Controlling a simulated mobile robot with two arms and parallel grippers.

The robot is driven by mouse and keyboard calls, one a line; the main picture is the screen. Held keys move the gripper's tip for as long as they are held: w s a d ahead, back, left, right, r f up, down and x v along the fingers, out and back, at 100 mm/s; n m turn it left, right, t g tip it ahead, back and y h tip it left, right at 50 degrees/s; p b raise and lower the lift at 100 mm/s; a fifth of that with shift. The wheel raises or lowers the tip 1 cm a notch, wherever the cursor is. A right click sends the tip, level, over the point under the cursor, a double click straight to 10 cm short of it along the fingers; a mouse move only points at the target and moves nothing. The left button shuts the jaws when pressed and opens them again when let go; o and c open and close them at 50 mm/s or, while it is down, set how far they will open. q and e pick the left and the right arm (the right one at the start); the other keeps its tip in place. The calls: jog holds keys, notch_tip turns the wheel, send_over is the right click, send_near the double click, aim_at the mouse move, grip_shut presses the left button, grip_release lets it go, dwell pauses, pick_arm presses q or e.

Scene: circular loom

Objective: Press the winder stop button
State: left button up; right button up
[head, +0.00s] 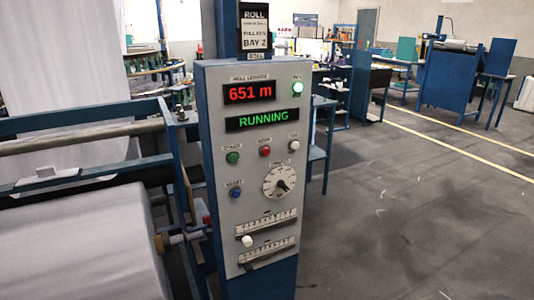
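The winder control panel (258,215) stands upright in the middle of the head view, grey on a blue post. Its red button (265,151) sits between a green button (233,157) on the left and a white button (294,145) on the right. The small labels above them are too blurred to read with certainty. The red display (250,93) reads 651 m and the green display (262,120) reads RUNNING. A green lamp (298,88) is lit at the top right. Neither of my grippers is in view.
A blue button (236,192), a round dial (280,181) and two slider scales (266,226) sit lower on the panel. A large fabric roll (80,245) and blue frame bars lie to the left. Open grey floor (410,220) extends right, with blue benches (452,80) behind.

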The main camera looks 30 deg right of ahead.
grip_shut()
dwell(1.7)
